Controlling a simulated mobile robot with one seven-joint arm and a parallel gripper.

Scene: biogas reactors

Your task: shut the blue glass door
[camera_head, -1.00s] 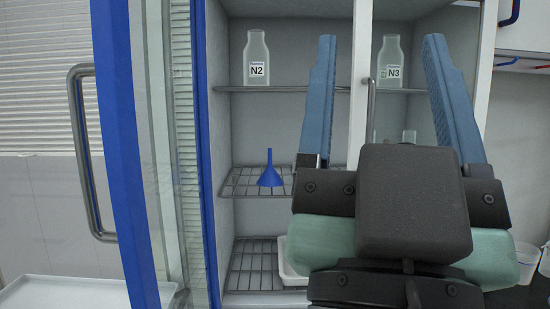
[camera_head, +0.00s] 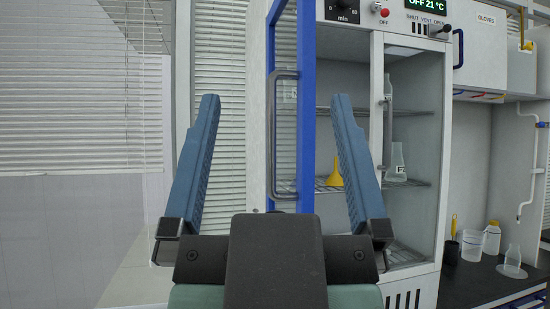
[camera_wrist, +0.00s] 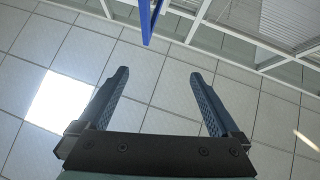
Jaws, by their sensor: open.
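The blue-framed glass door (camera_head: 307,120) stands open, swung out from the left side of a white cabinet (camera_head: 435,262). Its grey bar handle (camera_head: 274,135) is on the side facing left. My gripper (camera_head: 276,101) is open and empty, its fingers pointing up. In the head view the door and handle appear between the two fingers, behind them; I see no contact. In the wrist view a blue edge of the door (camera_wrist: 147,20) shows at the top, above and apart from my open fingers (camera_wrist: 160,73). The gripper body hides the door's lower end.
The cabinet shelves hold a yellow funnel (camera_head: 335,179) and a labelled flask (camera_head: 397,163). A control panel (camera_head: 385,14) tops it. A dark bench (camera_head: 480,283) with beakers stands right. White blinds (camera_head: 70,90) hang left, with free floor-side room there.

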